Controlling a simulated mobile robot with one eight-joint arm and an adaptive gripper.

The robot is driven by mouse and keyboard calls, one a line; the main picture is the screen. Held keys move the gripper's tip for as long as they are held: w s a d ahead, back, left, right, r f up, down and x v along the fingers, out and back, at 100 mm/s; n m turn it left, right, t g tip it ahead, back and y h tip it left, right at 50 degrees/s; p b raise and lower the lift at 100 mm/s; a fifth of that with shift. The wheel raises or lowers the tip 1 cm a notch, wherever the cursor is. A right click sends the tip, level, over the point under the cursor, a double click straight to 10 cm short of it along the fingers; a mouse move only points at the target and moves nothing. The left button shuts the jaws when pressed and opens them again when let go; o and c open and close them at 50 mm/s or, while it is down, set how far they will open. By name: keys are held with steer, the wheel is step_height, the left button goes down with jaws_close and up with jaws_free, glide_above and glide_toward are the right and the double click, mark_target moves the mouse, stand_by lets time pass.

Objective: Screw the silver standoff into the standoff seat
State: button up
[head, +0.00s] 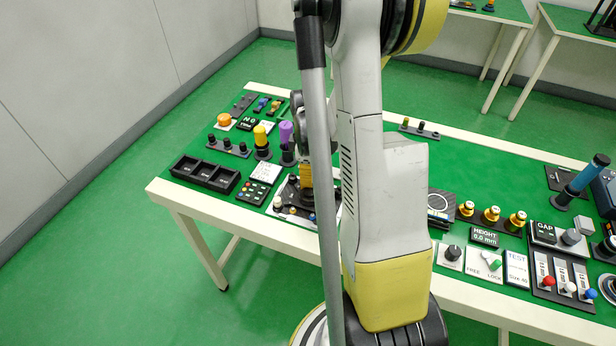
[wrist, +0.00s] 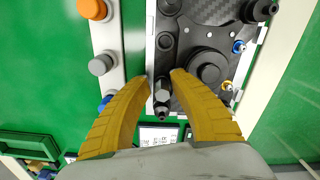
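In the wrist view, a small silver standoff-like post (wrist: 162,96) with a dark end lies between my two yellow fingertips. It is over the left edge of a black carbon-look plate (wrist: 200,35). My gripper (wrist: 160,77) is partly open around the post, with a narrow gap at its left; contact on the right is unclear. In the head view my arm hides most of the gripper; a yellow part (head: 306,176) shows over the gimbal plate. I cannot clearly make out the standoff seat.
On the plate are a round black motor (wrist: 207,68), a blue fitting (wrist: 238,46) and a yellow fitting (wrist: 228,86). A pale strip to its left carries a grey knob (wrist: 102,64) and an orange knob (wrist: 92,9). A yellow-topped post (head: 261,137) and purple-topped post (head: 286,134) stand nearby.

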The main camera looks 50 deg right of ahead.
step_height(320, 180, up, 12)
stand_by(0.4)
steer(key=shift+c, duration=1.2)
steer(key=m+p, duration=0.1)
steer(key=m, duration=0.1)
steer(key=m+p, duration=0.1)
steer(key=m, duration=0.2)
steer(key=m+t+p, duration=0.1)
steer(key=m, duration=0.1)
steer(key=shift+s+a+f+m+p, duration=0.15)
steer(key=shift+s+a+m+p, duration=0.15)
steer(key=shift+p, duration=0.1)
steer(key=f+m+b, duration=0.1)
steer(key=f, duration=0.2)
steer(key=f+m+b, duration=0.1)
steer(key=f, duration=0.3)
steer(key=f+m+b, duration=0.2)
steer(key=f, duration=0.2)
steer(key=shift+w+d+f+h, duration=0.1)
steer(key=shift+w+f+h, duration=0.2)
steer(key=shift+w, duration=0.1)
